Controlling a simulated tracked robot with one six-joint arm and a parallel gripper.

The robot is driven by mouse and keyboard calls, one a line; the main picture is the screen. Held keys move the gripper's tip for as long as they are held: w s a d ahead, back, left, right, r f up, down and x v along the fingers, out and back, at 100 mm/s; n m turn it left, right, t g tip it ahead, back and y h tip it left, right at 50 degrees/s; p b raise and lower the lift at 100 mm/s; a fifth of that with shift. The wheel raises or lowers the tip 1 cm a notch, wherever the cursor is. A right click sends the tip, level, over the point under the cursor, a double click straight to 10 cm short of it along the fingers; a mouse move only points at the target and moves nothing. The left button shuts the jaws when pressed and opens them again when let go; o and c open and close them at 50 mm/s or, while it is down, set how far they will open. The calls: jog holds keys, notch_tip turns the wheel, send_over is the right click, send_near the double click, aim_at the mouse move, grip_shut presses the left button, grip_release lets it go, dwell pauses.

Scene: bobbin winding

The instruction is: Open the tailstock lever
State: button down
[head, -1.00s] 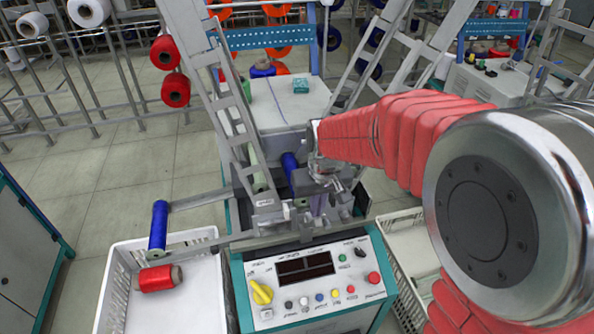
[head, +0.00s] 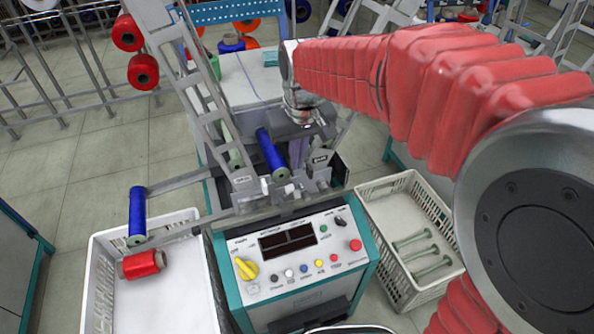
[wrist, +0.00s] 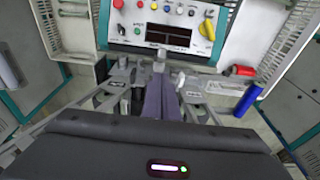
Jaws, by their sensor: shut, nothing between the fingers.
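My gripper (head: 299,164) points down over the winding machine, behind the control panel. In the wrist view its two purple fingers (wrist: 161,100) lie side by side, closed and empty. A blue bobbin (head: 271,154) sits tilted in the machine, just left of the fingers in the head view. A grey labelled block (head: 319,158) stands just right of the fingers. In the wrist view a small pale upright part (wrist: 159,65) shows just past the fingertips; I cannot tell whether it is the tailstock lever or whether the fingers touch it. The lever is not clearly visible in the head view.
The control panel (head: 291,243) with knobs and buttons is in front. A white bin (head: 183,300) at left holds a red bobbin (head: 142,265), with another blue bobbin (head: 137,214) above its edge. A crate (head: 385,275) at right holds several green rods. Slanted metal frames (head: 193,85) flank the machine.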

jog(key=shift+s+r, duration=0.2)
jog(key=shift+r, duration=1.65)
jog(key=shift+w+f, duration=0.1)
jog(key=s+d+m+t, duration=0.3)
jog(key=s+d, duration=1.1)
jog(key=s, duration=0.4)
jog(key=shift+s+m+t+h, duration=0.25)
jog(key=shift+m+t+h, duration=0.05)
